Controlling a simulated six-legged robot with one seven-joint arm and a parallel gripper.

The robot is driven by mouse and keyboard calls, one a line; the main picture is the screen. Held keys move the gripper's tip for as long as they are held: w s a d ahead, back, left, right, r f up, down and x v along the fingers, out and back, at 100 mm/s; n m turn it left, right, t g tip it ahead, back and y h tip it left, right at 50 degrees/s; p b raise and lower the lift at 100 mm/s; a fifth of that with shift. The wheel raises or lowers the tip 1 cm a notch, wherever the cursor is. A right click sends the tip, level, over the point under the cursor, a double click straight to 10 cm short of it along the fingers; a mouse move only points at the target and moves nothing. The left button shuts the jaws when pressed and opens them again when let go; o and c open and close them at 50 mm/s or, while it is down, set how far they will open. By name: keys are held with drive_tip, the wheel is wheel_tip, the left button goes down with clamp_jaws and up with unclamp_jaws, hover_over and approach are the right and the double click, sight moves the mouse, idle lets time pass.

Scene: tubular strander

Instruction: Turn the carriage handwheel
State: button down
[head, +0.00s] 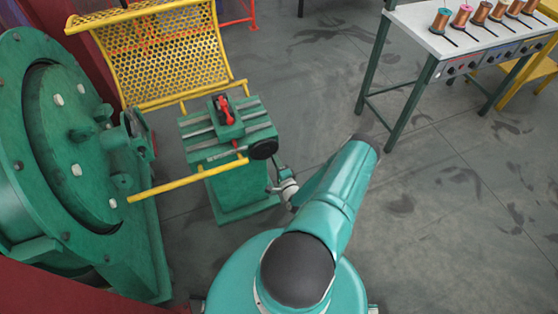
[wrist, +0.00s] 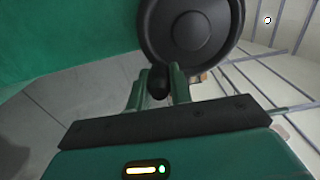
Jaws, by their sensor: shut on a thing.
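The carriage handwheel (head: 263,148) is a black disc on the right end of the green carriage stand. It also shows large at the top of the wrist view (wrist: 190,30), with a round hub in its middle. A small black handle knob (wrist: 158,83) sits at the wheel's lower edge. My gripper (wrist: 160,85) has its two green fingers shut on this knob, one on each side. In the head view my gripper (head: 275,172) is small beside the wheel, and the grip itself is hard to make out there.
The green carriage (head: 228,128) carries a red-handled part (head: 225,108) on grey rails. A yellow mesh guard (head: 160,50) and yellow bar (head: 188,183) stand close by. The big green strander drum (head: 60,150) is at left. A table (head: 430,40) with several spools stands at upper right. Floor between is clear.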

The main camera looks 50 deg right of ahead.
sight(266, 159)
drive_tip(key=m, duration=0.1)
drive_tip(key=a+f+m, duration=0.1)
drive_tip(key=m, duration=0.1)
drive_tip(key=shift+w+a+m, duration=0.25)
drive_tip(key=shift+w+m, duration=0.05)
drive_tip(key=shift+w, duration=0.1)
drive_tip(key=shift+w+a+f+m, duration=0.1)
drive_tip(key=shift+w+a+m, duration=0.2)
drive_tip(key=shift+m, duration=0.55)
drive_tip(key=shift+w+a+m, duration=0.1)
drive_tip(key=shift+a+m, duration=0.3)
drive_tip(key=shift+m, duration=0.45)
drive_tip(key=c, duration=1.3)
unclamp_jaws()
drive_tip(key=shift+o, duration=0.2)
drive_tip(key=v, duration=1.3)
drive_tip(key=shift+s+a, duration=0.2)
drive_tip(key=shift+s, duration=0.1)
